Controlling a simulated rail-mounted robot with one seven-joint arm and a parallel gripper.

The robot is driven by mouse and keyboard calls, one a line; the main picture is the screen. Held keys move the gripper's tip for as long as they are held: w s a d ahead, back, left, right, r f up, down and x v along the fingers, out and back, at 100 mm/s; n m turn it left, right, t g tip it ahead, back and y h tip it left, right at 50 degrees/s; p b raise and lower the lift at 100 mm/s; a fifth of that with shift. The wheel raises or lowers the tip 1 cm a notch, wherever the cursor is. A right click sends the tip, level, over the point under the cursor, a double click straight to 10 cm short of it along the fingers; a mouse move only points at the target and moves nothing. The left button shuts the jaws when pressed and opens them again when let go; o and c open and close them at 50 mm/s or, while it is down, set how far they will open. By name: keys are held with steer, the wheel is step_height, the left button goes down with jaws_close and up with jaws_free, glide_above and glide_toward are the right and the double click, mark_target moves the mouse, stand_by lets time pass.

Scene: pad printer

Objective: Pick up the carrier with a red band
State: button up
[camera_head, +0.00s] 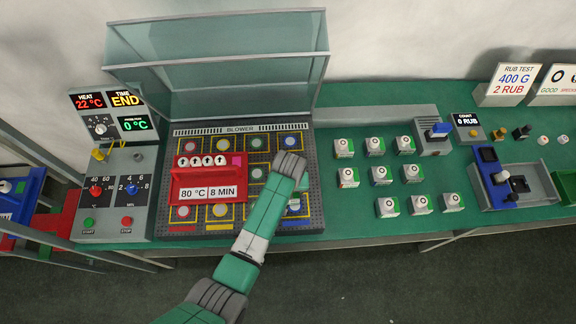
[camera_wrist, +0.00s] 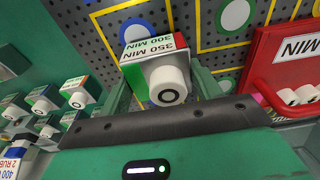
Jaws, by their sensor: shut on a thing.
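My gripper (camera_wrist: 162,84) is shut on a small white block-shaped carrier (camera_wrist: 135,52) with a round white knob bearing a black ring. Its labels read "350 MIN" and "300 MIN". Green shows on its left side and some red at its upper edge; whether this is a full red band I cannot tell. In the head view my gripper (camera_head: 296,188) is over the right part of the perforated blower plate (camera_head: 240,225), and the arm mostly hides the carrier.
A red sign (camera_head: 209,191) reading "80 °C 8 MIN" with several white knobs stands on the plate's left part. A raised clear hood (camera_head: 215,70) is behind. Several white carriers (camera_head: 411,173) stand in rows on the green bench to the right. A control panel (camera_head: 115,190) is at left.

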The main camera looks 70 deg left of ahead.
step_height(320, 180, up, 3)
steer(key=shift+f, duration=0.15)
steer(key=s+d, duration=0.1)
steer(key=s, duration=0.4)
steer(key=s+d, duration=0.1)
steer(key=s, duration=0.4)
steer(key=s+r, duration=0.1)
steer(key=s, duration=0.4)
steer(key=shift+s+d, duration=0.4)
steer(key=shift+r, duration=0.1)
